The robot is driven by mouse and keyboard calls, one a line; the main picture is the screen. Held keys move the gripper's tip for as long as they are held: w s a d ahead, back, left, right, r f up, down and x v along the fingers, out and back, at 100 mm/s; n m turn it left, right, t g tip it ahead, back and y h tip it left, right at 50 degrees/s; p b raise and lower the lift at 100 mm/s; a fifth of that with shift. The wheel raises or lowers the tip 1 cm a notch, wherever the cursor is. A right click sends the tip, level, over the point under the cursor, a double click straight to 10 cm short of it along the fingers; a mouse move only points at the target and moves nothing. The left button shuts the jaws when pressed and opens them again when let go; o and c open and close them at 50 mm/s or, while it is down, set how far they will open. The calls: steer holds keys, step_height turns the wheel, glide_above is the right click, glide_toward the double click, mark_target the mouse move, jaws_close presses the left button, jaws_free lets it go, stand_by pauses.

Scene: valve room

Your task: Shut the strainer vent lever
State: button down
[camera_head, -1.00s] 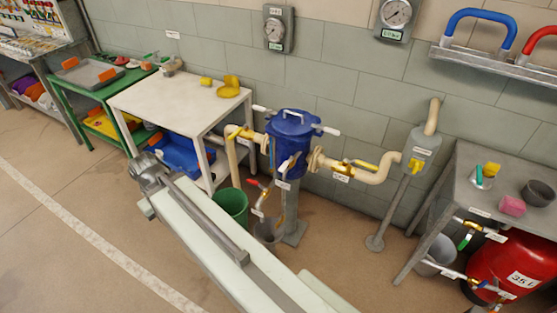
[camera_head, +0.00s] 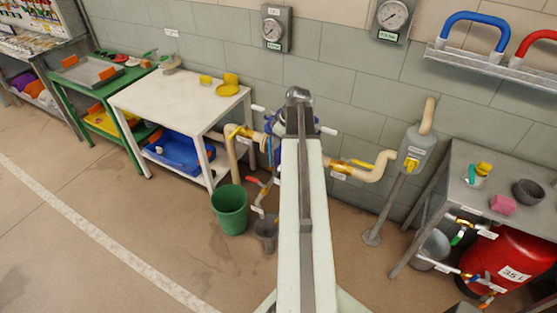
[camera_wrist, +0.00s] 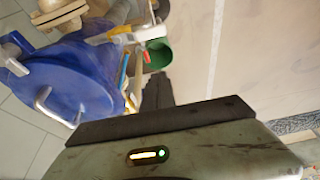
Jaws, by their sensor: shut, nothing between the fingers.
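The strainer is a blue lidded vessel (camera_head: 315,118) against the wall, mostly hidden behind my arm in the head view. In the wrist view its blue lid (camera_wrist: 70,85) fills the left side. A small valve with a red lever (camera_head: 257,183) hangs at its lower left, above a grey pail; a red lever end (camera_wrist: 147,57) also shows in the wrist view. I cannot read which tag marks the vent lever. My gripper (camera_head: 299,95) appears over the strainer in the head view. Its dark fingers (camera_wrist: 158,92) are shut and empty beside the lid in the wrist view.
A yellow-handled pipe (camera_head: 350,166) runs right to a grey housing (camera_head: 413,150). A green bucket (camera_head: 230,209) and a grey pail (camera_head: 265,234) stand on the floor. A white table (camera_head: 180,97) is left, a grey bench (camera_head: 470,180) right. The floor at front left is clear.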

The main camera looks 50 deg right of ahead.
steer(key=shift+f, duration=0.15)
step_height(320, 180, down, 9)
steer(key=b, duration=0.9)
steer(key=shift+s, duration=0.3)
